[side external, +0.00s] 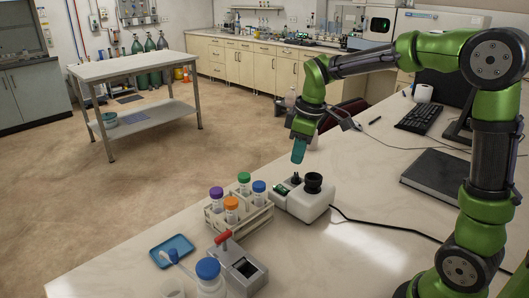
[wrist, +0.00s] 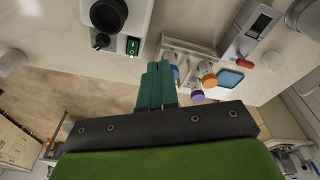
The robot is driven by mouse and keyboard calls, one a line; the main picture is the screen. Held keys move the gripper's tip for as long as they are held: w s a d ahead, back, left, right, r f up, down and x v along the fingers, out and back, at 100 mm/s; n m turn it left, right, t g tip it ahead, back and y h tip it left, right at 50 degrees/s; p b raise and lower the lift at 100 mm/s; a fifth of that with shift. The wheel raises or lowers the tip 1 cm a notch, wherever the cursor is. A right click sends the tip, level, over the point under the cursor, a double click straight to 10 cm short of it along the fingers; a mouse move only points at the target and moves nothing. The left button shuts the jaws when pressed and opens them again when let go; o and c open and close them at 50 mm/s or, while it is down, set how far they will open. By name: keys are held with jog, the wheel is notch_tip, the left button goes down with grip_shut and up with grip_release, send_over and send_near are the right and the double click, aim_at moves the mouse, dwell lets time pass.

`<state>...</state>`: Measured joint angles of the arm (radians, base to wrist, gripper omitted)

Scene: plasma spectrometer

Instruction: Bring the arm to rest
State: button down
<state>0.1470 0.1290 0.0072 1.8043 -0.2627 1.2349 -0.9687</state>
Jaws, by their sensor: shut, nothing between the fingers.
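My gripper (side external: 299,150) has teal fingers and hangs from the green arm above the white table (side external: 330,235). Its fingers are together with nothing between them, pointing down. It is in the air, behind and above the small white device with a black round cup (side external: 313,182). In the wrist view the shut fingers (wrist: 155,85) show in the middle, and the device with its lit green switch (wrist: 133,46) is at the upper left.
A tube rack (side external: 240,218) with several capped tubes stands left of the device. A grey instrument with a red handle (side external: 238,268), a blue tray (side external: 172,251) and a blue-capped bottle (side external: 208,270) are in front. A keyboard (side external: 418,118) and dark notebook (side external: 440,178) lie right.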

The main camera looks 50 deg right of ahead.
jog(key=s+a+r+m+t, duration=0.1)
jog(key=s+a+m, duration=0.1)
jog(key=s, duration=0.3)
jog(key=s+a+r+m+t+y, duration=0.1)
jog(key=s+a+m+t, duration=0.1)
jog(key=s+a+m, duration=0.1)
jog(key=s+a+r+m+t, duration=0.1)
jog(key=s+m, duration=0.3)
jog(key=s, duration=0.4)
jog(key=shift+a+r+t, duration=0.3)
jog(key=shift+a+t, duration=0.3)
jog(key=shift+a, duration=0.15)
